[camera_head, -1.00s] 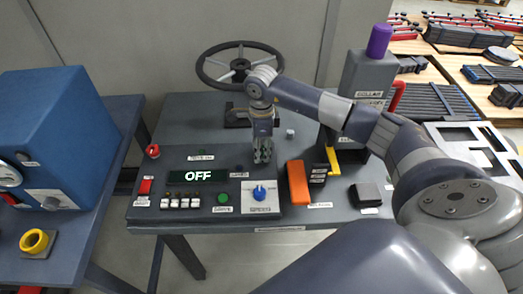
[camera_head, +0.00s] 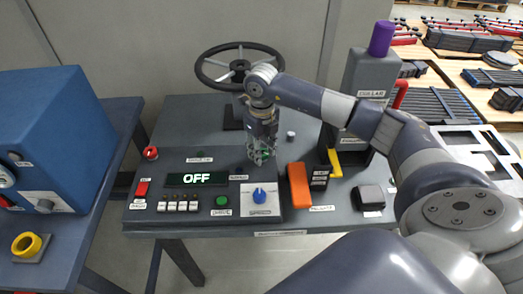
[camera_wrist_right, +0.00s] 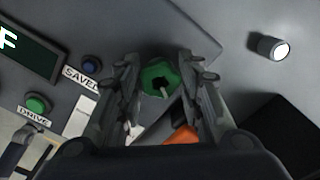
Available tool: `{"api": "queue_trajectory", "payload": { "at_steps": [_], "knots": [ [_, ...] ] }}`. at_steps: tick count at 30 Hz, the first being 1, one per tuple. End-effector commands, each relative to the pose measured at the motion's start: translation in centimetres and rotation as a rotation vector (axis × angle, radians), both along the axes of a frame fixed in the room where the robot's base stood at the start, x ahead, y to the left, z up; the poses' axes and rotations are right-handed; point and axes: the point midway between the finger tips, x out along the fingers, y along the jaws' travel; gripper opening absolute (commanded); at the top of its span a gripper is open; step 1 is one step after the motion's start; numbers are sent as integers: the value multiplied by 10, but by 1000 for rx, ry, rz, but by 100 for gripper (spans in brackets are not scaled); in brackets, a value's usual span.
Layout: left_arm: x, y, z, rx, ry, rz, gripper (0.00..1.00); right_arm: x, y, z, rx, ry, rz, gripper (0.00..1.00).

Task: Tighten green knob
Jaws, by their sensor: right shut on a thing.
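The green knob (camera_wrist_right: 160,78) is lobed, with a dark recess and a light pointer mark. It sits between the two fingers of my right gripper (camera_wrist_right: 162,82) in the right wrist view, with a finger against each side. In the head view my right gripper (camera_head: 262,155) points down at the console's top, behind the blue dial, and its fingers hide most of the knob. The console (camera_head: 300,218) display (camera_head: 195,179) reads OFF. My left gripper is not in view.
A blue dial (camera_head: 259,195), an orange lever (camera_head: 298,185) and a green button (camera_head: 222,201) are in front of the gripper. A black handwheel (camera_head: 240,47) stands behind. A small light-topped post (camera_head: 290,135) and a tall grey column (camera_head: 366,80) are to the right.

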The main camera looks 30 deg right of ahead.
Motion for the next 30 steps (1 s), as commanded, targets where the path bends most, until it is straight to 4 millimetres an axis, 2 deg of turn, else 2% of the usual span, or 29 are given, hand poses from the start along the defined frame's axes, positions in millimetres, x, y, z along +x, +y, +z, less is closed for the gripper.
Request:
{"api": "queue_trajectory", "payload": {
  "at_steps": [21, 30],
  "knots": [
    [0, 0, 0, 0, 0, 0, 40, 2, -3, 4, 0, -8, -671, 10],
    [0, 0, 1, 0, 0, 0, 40, 2, -4, 5, 2, -9, -875, 10]
  ]
}}
